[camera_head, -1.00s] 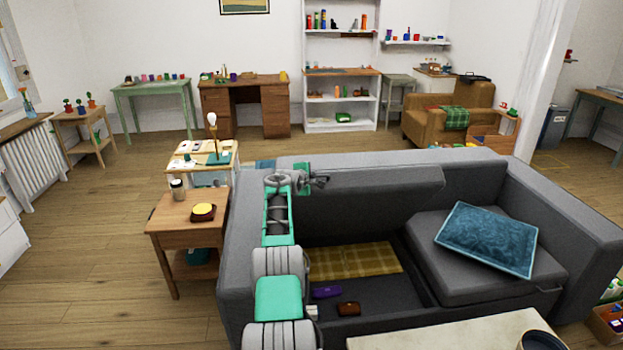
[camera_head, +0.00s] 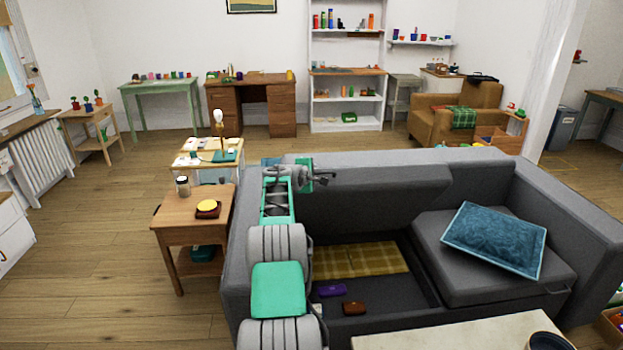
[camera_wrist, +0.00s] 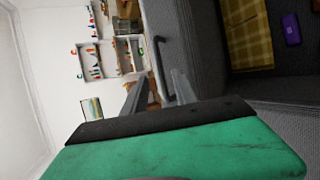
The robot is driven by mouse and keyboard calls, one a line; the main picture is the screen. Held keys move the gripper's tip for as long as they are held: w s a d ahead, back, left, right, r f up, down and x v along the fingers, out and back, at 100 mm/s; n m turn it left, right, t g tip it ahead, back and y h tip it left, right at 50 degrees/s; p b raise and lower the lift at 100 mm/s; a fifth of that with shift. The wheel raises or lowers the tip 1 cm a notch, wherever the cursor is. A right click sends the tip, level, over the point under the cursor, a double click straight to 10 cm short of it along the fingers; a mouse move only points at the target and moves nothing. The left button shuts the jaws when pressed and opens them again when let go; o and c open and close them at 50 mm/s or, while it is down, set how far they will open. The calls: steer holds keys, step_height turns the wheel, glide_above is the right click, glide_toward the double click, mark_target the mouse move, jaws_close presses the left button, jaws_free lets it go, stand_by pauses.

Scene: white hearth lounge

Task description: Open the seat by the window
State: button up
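The grey sofa's left seat (camera_head: 370,195), on the window side, is raised and tilted up, with the storage space under it exposed. A mustard plaid blanket (camera_head: 360,260), a purple case (camera_head: 332,290) and a brown wallet-like item (camera_head: 354,308) lie inside. My gripper (camera_head: 326,178) is at the upper left of the raised seat. In the wrist view its two fingers (camera_wrist: 158,92) are apart with nothing between them. A dark bar handle (camera_wrist: 160,55) shows just beyond the fingertips, seemingly on the raised seat's edge.
The right seat (camera_head: 480,270) is down with a blue cushion (camera_head: 494,238) on it. A wooden side table (camera_head: 190,225) stands left of the sofa. A pale table (camera_head: 450,338) is close in front. Open floor lies at the left.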

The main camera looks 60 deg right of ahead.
steer(key=shift+v, duration=1.75)
